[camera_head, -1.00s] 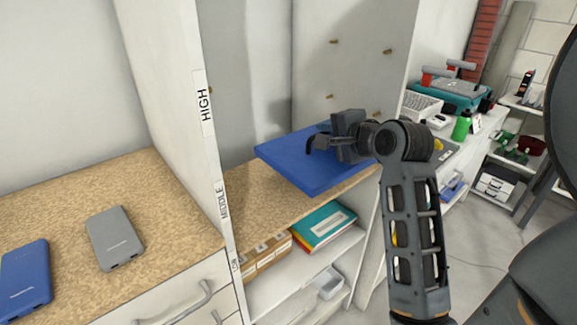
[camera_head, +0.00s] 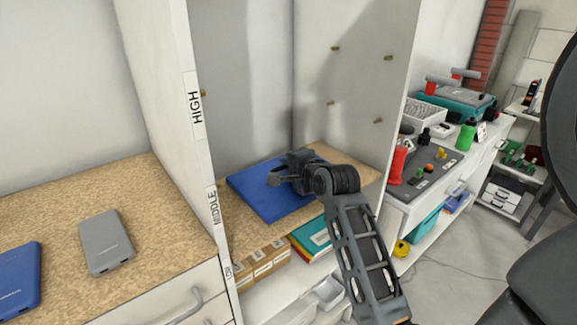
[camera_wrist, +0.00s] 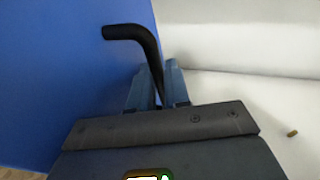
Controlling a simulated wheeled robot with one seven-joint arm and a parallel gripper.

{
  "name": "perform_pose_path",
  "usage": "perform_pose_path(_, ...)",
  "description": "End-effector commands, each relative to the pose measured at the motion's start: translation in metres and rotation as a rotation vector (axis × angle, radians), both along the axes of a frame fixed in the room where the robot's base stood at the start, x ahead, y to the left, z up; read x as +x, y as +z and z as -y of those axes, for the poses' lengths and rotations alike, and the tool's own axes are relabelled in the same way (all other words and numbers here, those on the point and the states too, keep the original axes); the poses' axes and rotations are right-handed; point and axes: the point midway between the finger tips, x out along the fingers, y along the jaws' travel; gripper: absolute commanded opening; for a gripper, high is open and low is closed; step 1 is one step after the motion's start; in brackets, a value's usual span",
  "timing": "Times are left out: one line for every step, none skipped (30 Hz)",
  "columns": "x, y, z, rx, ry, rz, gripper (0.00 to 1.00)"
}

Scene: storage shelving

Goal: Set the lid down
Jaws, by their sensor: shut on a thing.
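The lid (camera_head: 258,196) is a flat blue panel. In the head view it lies about level at the cork-topped middle shelf (camera_head: 352,176), between the white side walls; I cannot tell whether it fully touches the shelf. My gripper (camera_head: 284,172) is over the lid's right part, shut on its black handle. In the wrist view the lid (camera_wrist: 60,70) fills the left side, and the bent black handle (camera_wrist: 135,36) runs down between the fingers of my gripper (camera_wrist: 158,88). The lid's right edge is partly hidden by my gripper.
White side walls (camera_head: 345,80) bound the shelf. Cardboard boxes (camera_head: 258,262) and a teal folder (camera_head: 312,238) sit on the shelf below. At left, a grey power bank (camera_head: 106,243) and a blue one (camera_head: 18,275) lie on a cork counter. A workbench with tools stands at right.

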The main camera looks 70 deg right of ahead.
Motion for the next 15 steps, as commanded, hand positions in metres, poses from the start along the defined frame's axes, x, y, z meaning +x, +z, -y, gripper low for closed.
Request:
perform_pose_path(0.0001, 0.0002, 0.0, -0.001, 0.0, 0.001, 0.0)
perform_pose_path(0.0001, 0.0004, -0.0001, -0.001, 0.0, 0.001, 0.0)
perform_pose_path(0.0001, 0.0005, 0.0, -0.001, 0.0, 0.001, 0.0)
perform_pose_path(0.0001, 0.0005, -0.0001, -0.001, 0.0, 0.001, 0.0)
perform_pose_path(0.0001, 0.0006, -0.0001, -0.001, 0.0, 0.001, 0.0)
perform_pose_path(0.0001, 0.0005, -0.0001, -0.001, 0.0, 0.001, 0.0)
perform_pose_path(0.0001, 0.0002, -0.0001, -0.001, 0.0, 0.001, 0.0)
perform_pose_path(0.0001, -0.0004, -0.0002, 0.0, 0.001, 0.001, 0.0)
perform_pose_path(0.0001, -0.0017, -0.0002, 0.0, 0.001, 0.001, 0.0)
perform_pose_path(0.0001, -0.0026, -0.0003, 0.0, 0.001, 0.0, 0.0)
perform_pose_path(0.0, -0.0026, -0.0003, 0.0, 0.001, 0.0, 0.18)
perform_pose_path(0.0, -0.0024, -0.0002, 0.0, 0.001, 0.0, 0.22)
perform_pose_path(0.0, -0.0024, -0.0003, 0.0, 0.001, 0.0, 0.25)
perform_pose_path(0.0, -0.0023, -0.0003, 0.0, 0.001, 0.0, 0.28)
perform_pose_path(0.0, -0.0023, -0.0003, 0.0, 0.001, 0.0, 0.32)
